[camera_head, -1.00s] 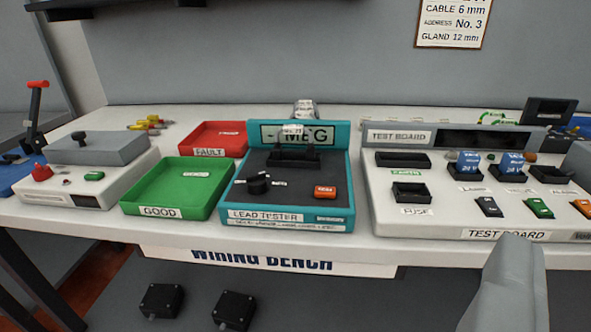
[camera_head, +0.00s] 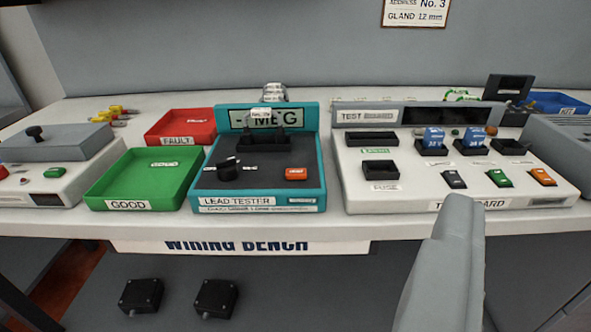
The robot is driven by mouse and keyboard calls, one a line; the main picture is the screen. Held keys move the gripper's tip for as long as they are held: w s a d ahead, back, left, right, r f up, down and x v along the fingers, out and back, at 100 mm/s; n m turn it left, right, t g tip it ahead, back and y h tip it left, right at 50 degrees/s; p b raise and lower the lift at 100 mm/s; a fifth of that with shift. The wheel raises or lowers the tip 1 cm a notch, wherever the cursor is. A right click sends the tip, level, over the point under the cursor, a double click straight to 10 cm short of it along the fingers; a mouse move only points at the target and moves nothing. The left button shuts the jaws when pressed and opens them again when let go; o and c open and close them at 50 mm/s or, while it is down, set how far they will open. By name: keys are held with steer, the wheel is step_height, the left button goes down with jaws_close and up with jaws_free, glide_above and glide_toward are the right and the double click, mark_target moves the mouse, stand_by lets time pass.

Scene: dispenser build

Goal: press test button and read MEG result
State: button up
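The teal lead tester (camera_head: 205,199) stands on the bench in the middle of the view. An orange button (camera_head: 296,173) is on the right of its dark top. A black knob (camera_head: 229,167) is on the left, and a black clip holder (camera_head: 266,138) is behind. The upright back panel (camera_head: 240,118) reads MEG; a small pale tag partly covers it, and I can make out no reading. A grey piece of my gripper (camera_head: 445,270) rises at the lower right, in front of the test board and well apart from the button. Only this one piece shows, so its opening is hidden.
A green GOOD tray (camera_head: 145,204) and a red FAULT tray (camera_head: 180,141) stand left of the tester. The test board (camera_head: 400,206) with switches and blue blocks is close on its right. A can (camera_head: 274,92) stands behind. Free air lies before the bench front.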

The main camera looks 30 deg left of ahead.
jaws_close()
stand_by(1.7)
